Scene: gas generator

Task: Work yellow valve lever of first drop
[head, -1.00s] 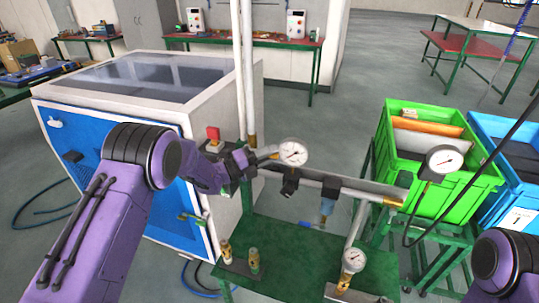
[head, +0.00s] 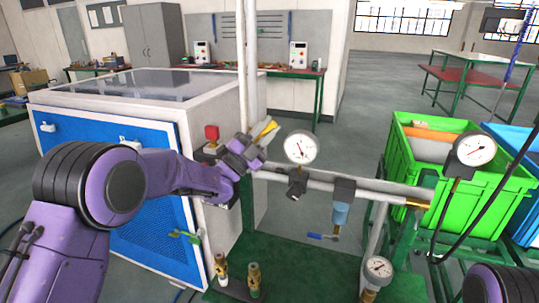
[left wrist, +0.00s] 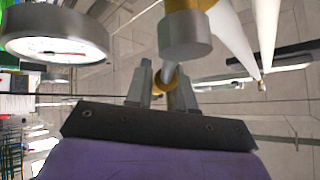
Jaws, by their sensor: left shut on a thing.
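The yellow valve lever (head: 266,128) shows just past the fingers of my left gripper (head: 254,147), tilted up and to the right, beside the white vertical pipe. My left gripper is shut on it. In the left wrist view the two fingers (left wrist: 161,90) stand on either side of a small yellow part of the lever (left wrist: 165,79). The gripper hides the valve body and the lever's lower part in the head view. My right gripper is out of view; only part of my right arm shows at the lower right.
A round pressure gauge (head: 300,147) stands close to the right of my left gripper; it looms large in the wrist view (left wrist: 52,40). A horizontal pipe (head: 320,184) runs right from there. A red button (head: 212,132) is on the white-and-blue cabinet (head: 130,100). Green crates (head: 440,195) stand right.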

